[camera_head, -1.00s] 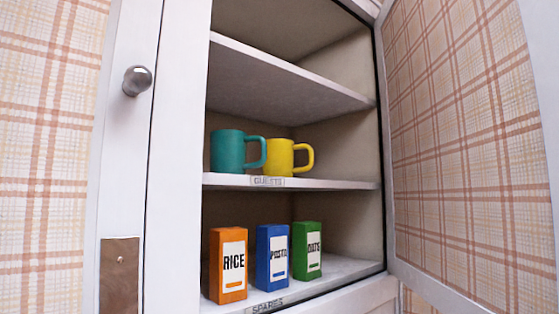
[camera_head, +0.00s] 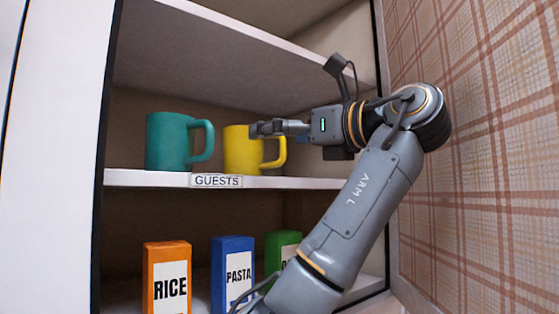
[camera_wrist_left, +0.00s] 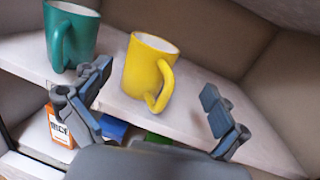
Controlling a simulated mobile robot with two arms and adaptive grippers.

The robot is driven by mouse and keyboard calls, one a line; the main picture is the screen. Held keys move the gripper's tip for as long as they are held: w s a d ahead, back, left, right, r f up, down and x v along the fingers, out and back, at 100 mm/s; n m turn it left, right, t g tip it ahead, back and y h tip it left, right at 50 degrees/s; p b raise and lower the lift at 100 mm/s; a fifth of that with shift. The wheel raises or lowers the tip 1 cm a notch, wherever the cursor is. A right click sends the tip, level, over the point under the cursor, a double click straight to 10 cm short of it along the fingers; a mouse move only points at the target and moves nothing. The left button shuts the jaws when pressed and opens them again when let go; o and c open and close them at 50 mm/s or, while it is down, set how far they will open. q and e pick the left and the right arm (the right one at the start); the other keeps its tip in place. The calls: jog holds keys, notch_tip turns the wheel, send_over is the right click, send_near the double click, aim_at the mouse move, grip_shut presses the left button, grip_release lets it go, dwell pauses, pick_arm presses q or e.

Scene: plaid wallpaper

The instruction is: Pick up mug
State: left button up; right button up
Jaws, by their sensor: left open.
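A teal mug (camera_head: 170,142) and a yellow mug (camera_head: 238,150) stand upright side by side on the middle shelf (camera_head: 150,179), labelled GUESTS. Both handles point right in the head view. My left gripper (camera_head: 265,129) is at the yellow mug's right side, near its rim and above its handle, and covers part of the mug. In the left wrist view the open left gripper (camera_wrist_left: 155,85) has its fingers apart. The yellow mug (camera_wrist_left: 145,68) shows between them, its handle towards me. I cannot tell whether a finger touches it. The teal mug (camera_wrist_left: 68,35) is beyond the left finger.
The upper shelf (camera_head: 230,55) is above the mugs. Orange RICE (camera_head: 168,265), blue PASTA (camera_head: 233,260) and green (camera_head: 283,245) boxes stand on the lower shelf. My left arm hides part of the green box. The shelf right of the yellow mug looks clear.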

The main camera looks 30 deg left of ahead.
aim_at(247, 138)
pick_arm(q)
jog(key=shift+m+h, duration=0.3)
jog(key=shift+h, duration=0.1)
jog(key=a, duration=0.1)
jog(key=a+p, duration=0.1)
jog(key=s+a+r+p, duration=0.1)
jog(key=a, duration=0.1)
jog(key=a+p, duration=0.1)
jog(key=w+a, duration=0.1)
jog(key=a+p, duration=0.1)
jog(key=shift+w+f+p, duration=0.25)
jog(key=shift+w+p, duration=0.05)
jog(key=shift+w, duration=0.05)
jog(key=shift+w+a+f, duration=0.1)
jog(key=shift+w+a, duration=0.05)
jog(key=shift+a, duration=0.2)
jog(key=c, duration=1.5)
jog(key=shift+o, duration=0.2)
pick_arm(e)
jog(key=r, duration=0.2)
jog(key=s+r, duration=0.1)
jog(key=r, duration=0.1)
jog(key=shift+a+r, duration=0.15)
jog(key=shift+r, duration=0.15)
